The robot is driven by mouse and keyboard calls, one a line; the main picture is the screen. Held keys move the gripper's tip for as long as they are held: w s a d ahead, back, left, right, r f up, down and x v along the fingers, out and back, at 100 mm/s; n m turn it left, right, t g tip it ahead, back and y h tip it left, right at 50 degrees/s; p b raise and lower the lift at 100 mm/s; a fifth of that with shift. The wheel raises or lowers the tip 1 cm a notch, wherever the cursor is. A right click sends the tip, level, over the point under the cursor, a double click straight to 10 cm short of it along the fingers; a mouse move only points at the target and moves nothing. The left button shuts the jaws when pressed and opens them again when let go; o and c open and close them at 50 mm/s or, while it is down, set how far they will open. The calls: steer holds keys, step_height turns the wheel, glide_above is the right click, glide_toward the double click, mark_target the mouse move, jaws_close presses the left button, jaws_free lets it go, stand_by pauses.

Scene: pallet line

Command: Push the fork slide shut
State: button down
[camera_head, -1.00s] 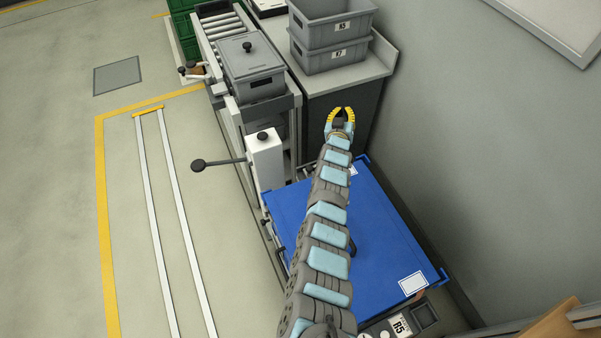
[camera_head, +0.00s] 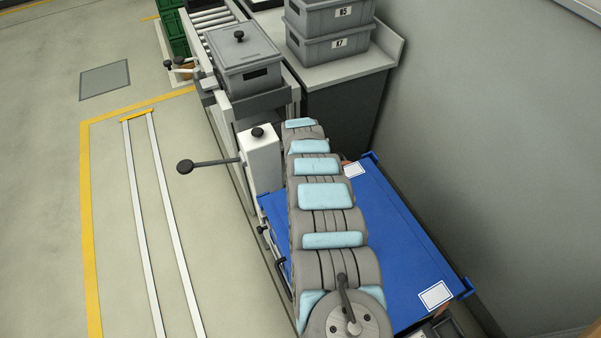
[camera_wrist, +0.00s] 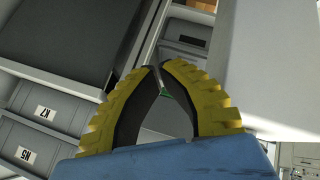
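No part is plainly recognisable as the fork slide. A flat blue deck (camera_head: 395,235) with white labels lies low at the right in the head view, partly covered by my arm. A white upright box (camera_head: 262,160) with a black knob and a side lever (camera_head: 205,165) stands at its far left corner. My gripper is hidden behind my arm in the head view. In the wrist view my gripper (camera_wrist: 156,68) has its yellow fingers curved together, tips almost meeting, with nothing visible held between them. A large pale surface (camera_wrist: 280,60) fills the right side there, close to the fingers.
A lidded grey bin (camera_head: 244,62) sits on the roller conveyor (camera_head: 212,18). Stacked grey bins (camera_head: 330,45) stand on a counter (camera_head: 352,72), and also show in the wrist view (camera_wrist: 45,110). A wall (camera_head: 480,120) closes the right. Floor at left is open.

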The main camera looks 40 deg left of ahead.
steer(key=s+d+f+n+g+h+b, duration=0.1)
steer(key=s+d+f+n+h+b, duration=0.1)
steer(key=s+f+n+h, duration=0.45)
steer(key=s+d+r+n+t+h, duration=0.1)
steer(key=s+d+r+n+t, duration=0.1)
steer(key=s+r+n, duration=0.3)
steer(key=s+n+t+b, duration=0.1)
steer(key=s+n, duration=0.2)
steer(key=n, duration=0.1)
steer(key=shift+r+t, duration=0.3)
steer(key=shift+w+d+r+b+x, duration=0.1)
steer(key=shift+w+r+b+x, duration=0.2)
steer(key=shift+b+x, duration=1.3)
steer(key=shift+w+d+r+b+x, duration=0.1)
steer(key=shift+w+r+b+x, duration=0.2)
steer(key=shift+x, duration=2.45)
steer(key=shift+w+d+r+b+x, duration=0.1)
steer(key=shift+w+r+b+x, duration=0.2)
steer(key=shift+b+x, duration=1.3)
